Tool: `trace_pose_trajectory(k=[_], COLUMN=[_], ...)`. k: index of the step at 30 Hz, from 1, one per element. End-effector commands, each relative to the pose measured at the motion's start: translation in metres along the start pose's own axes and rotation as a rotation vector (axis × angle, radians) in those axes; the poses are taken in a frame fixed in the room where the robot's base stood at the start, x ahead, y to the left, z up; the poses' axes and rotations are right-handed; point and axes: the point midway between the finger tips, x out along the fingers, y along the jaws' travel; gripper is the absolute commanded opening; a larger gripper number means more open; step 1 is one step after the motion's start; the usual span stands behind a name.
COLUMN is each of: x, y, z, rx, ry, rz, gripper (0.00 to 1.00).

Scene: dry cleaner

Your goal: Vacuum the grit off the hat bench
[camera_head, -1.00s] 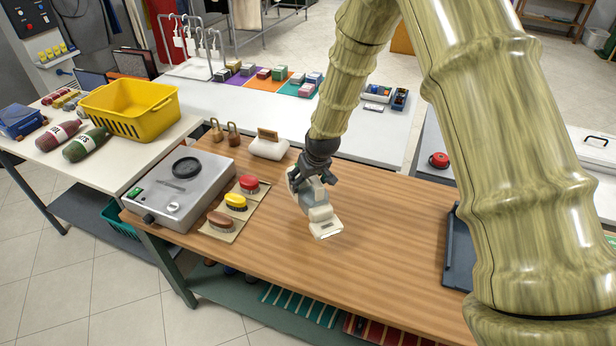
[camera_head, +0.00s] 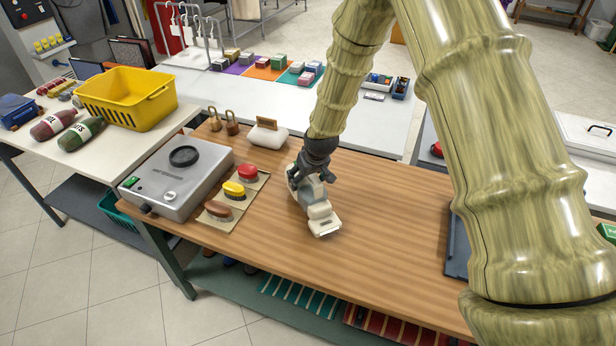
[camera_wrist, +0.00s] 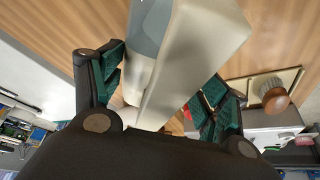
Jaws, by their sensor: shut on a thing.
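My gripper (camera_head: 312,172) is shut on a white and grey hand vacuum (camera_head: 316,207) over the middle of the wooden hat bench (camera_head: 390,240). The vacuum's nozzle points down toward the front of the bench, at or just above the surface; I cannot tell if it touches. In the wrist view the vacuum (camera_wrist: 190,60) sits between the green-padded fingers (camera_wrist: 155,95) and hides much of the bench. I cannot make out any grit on the visible wood.
Left of the vacuum, a board (camera_head: 246,206) holds red, yellow and brown brushes. A grey machine (camera_head: 178,178) stands beyond it. A white block (camera_head: 266,137) with a wooden grip and two padlocks (camera_head: 232,122) stand behind. A dark tray (camera_head: 457,245) lies at the right. The bench between is clear.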

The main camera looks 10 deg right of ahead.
Motion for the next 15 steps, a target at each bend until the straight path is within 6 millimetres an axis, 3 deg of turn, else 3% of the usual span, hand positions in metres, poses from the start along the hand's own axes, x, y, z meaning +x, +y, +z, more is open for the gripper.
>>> trace_pose_trajectory(k=[15], x=[0.003], y=[-0.0002], z=[0.0003], rx=[0.0], ry=[0.002], rz=[0.0], gripper=[0.03])
